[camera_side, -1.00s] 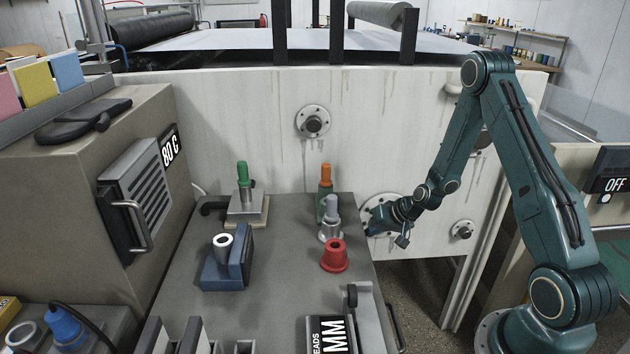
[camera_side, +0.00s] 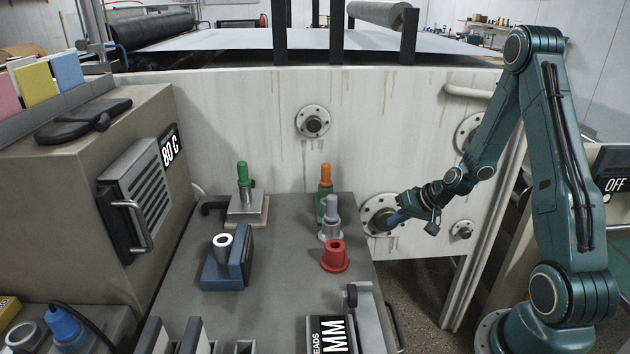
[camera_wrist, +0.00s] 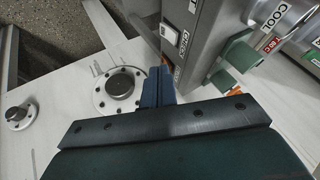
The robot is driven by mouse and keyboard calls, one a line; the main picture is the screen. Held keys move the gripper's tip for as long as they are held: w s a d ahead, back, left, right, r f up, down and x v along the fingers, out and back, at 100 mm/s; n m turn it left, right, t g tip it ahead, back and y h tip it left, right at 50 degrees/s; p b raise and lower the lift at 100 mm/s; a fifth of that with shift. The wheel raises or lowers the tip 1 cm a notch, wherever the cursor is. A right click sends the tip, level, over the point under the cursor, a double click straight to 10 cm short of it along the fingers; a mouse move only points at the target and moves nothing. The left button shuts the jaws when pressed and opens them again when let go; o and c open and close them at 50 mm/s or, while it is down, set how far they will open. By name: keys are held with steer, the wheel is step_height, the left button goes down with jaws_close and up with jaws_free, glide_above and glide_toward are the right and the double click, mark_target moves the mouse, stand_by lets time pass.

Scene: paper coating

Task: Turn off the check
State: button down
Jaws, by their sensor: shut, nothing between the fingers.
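A label that reads CHECK (camera_wrist: 182,42) is on the side of a grey box in the wrist view. A small white part (camera_wrist: 164,31) sits beside the label, and an orange piece shows just below it. I cannot make out the switch's position. My gripper (camera_side: 394,221) is shut and empty, in front of the pale wall just right of the bench. In the wrist view its blue fingers (camera_wrist: 158,87) are together, below the CHECK label; I cannot tell whether they touch the box. A dark sign (camera_side: 614,185) at the far right reads OFF.
Round flanges (camera_wrist: 119,88) stick out of the pale wall. Open floor shows right of the bench.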

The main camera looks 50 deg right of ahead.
steer(key=shift+w+a+r+v, duration=0.1)
steer(key=shift+v, duration=0.65)
steer(key=shift+w+a+r+v, duration=0.1)
steer(key=shift+v, duration=0.6)
steer(key=shift+w+a+r+v, duration=0.1)
steer(key=shift+v, duration=0.65)
steer(key=s+a+r+n+g, duration=0.25)
steer(key=a+r+n, duration=0.25)
steer(key=a+r, duration=0.85)
steer(key=s+a+r+n, duration=0.1)
steer(key=s+a+r, duration=0.2)
steer(key=s, duration=0.4)
steer(key=s+a+r+n, duration=0.1)
steer(key=s+a+r, duration=0.3)
steer(key=s, duration=0.3)
steer(key=shift+s+a+r+n+h, duration=0.2)
steer(key=shift+s+r+n+h, duration=0.15)
steer(key=shift+r, duration=0.45)
